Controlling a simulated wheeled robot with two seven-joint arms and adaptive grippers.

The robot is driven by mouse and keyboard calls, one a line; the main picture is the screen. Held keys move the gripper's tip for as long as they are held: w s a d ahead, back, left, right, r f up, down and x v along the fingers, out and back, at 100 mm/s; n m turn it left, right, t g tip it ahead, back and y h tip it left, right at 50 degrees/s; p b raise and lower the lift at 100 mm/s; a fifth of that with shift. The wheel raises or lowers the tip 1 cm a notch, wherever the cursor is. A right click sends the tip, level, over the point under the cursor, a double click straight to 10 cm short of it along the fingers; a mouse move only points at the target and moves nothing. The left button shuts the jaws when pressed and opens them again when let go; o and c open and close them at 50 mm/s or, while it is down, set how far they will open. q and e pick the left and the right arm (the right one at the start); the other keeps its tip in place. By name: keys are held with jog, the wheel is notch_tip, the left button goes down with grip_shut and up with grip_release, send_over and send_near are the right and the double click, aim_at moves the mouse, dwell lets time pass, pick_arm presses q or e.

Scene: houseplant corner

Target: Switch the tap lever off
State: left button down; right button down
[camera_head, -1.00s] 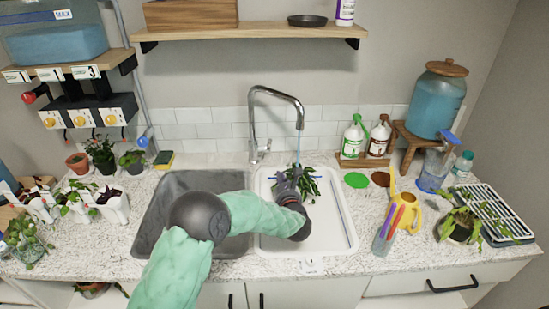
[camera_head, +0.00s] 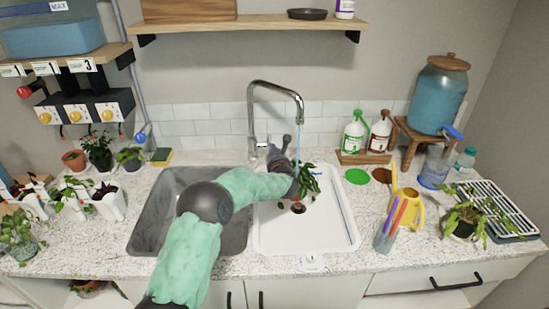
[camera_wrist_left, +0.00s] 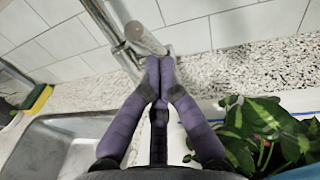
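The chrome tap (camera_head: 251,118) stands behind the two sinks, and a thin stream of water (camera_head: 298,133) falls from its spout. In the left wrist view, a short metal cylinder that looks like the lever (camera_wrist_left: 146,38) lies just beyond the fingertips. My left gripper (camera_wrist_left: 160,62) has its purple-grey fingers together, with nothing visible between them. The tips are very close to the lever; I cannot tell if they touch. My right gripper is not in view.
A leafy plant (camera_head: 308,182) stands in the white sink (camera_head: 335,225), right beside my left gripper. The grey sink (camera_head: 155,215) is to the left. Bottles (camera_head: 353,137) stand on the right, and a tiled wall (camera_head: 190,126) is close behind the tap.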

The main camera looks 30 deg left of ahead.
pick_arm(q)
jog(key=shift+r, duration=0.15)
dwell(0.3)
jog(key=w+a+r+g+h+p, duration=0.2)
jog(key=w+a+r+g+p, duration=0.1)
jog(key=p, duration=1)
jog(key=shift+w+r+m+h, duration=0.3)
jog(key=shift+w+r+h, duration=0.1)
jog(key=shift+w+r, duration=0.6)
dwell(0.5)
jog(key=v, duration=0.7)
